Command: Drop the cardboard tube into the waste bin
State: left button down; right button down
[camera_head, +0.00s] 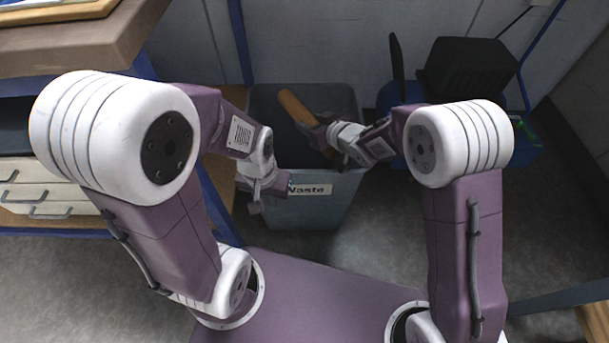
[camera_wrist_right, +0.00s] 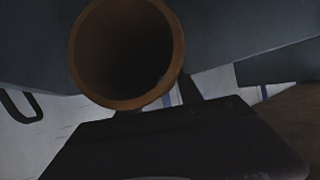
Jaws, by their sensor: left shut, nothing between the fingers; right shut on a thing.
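The cardboard tube (camera_head: 294,106) is brown and slanted over the opening of the waste bin. My right gripper (camera_head: 318,130) is shut on the tube; its hold is partly hidden by the wrist. In the right wrist view the tube's round open end (camera_wrist_right: 74,52) faces the camera. The grey waste bin (camera_head: 312,212), with a "Waste" label, stands on the floor ahead of me. My left gripper (camera_head: 255,207) is shut and empty in front of the bin's left side, pointing down.
A workbench with drawers (camera_head: 40,200) stands at the left, close to my left arm. A blue container (camera_head: 520,150) and a black box (camera_head: 468,68) are at the right behind the bin. The floor (camera_head: 375,240) right of the bin is clear.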

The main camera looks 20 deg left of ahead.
jog(key=shift+f, duration=0.1)
jog(key=c, duration=0.7)
grip_release()
jog(key=p+v, duration=0.5)
jog(key=v, duration=0.3)
jog(key=shift+s+d+r, duration=0.15)
jog(key=shift+d+r, duration=0.05)
jog(key=shift+r, duration=0.05)
jog(key=shift+s+d, duration=0.15)
